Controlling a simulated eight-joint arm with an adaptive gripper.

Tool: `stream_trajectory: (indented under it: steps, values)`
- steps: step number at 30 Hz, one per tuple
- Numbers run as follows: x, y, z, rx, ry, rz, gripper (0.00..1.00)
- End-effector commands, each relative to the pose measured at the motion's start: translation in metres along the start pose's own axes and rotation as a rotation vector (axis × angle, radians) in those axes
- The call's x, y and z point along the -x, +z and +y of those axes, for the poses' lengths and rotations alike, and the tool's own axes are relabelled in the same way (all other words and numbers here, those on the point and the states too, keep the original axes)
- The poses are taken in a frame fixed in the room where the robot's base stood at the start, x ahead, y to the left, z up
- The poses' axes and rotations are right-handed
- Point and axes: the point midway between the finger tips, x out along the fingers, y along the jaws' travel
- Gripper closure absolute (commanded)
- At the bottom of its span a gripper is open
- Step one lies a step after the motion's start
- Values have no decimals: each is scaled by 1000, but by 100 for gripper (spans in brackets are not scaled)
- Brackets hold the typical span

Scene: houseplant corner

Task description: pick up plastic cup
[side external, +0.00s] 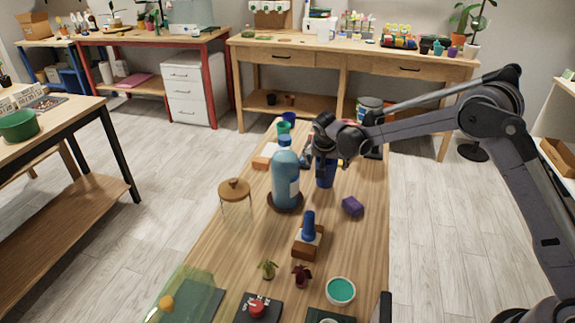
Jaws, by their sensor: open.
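A dark blue cup (325,180) stands upright on the narrow wooden table, right of a large blue bottle. It looks like plastic. My gripper (322,163) is open and points down at this cup, with its fingers at the cup's upper part. The fingers hide part of the rim, and I cannot tell whether they touch it. A green cup (284,127) and another blue cup (289,117) stand farther back on the same table.
The blue bottle (286,178) stands close left of my gripper on a dark round base. A purple block (352,206) lies in front and right. A blue-topped object (308,228), small plants and a teal-filled bowl (340,290) are nearer. The table's right side has free room.

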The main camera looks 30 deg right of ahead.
Motion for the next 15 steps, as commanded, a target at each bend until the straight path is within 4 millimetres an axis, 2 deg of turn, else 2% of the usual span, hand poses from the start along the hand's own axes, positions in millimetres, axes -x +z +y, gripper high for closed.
stream_trajectory:
  steps: [4,12,13,15]
  values:
    - [-14,0,0,1,0,-2,6]
    - [-18,0,0,1,-1,-2,6]
    - [-18,0,0,1,-1,-2,9]
    - [-18,0,0,1,-1,-2,29]
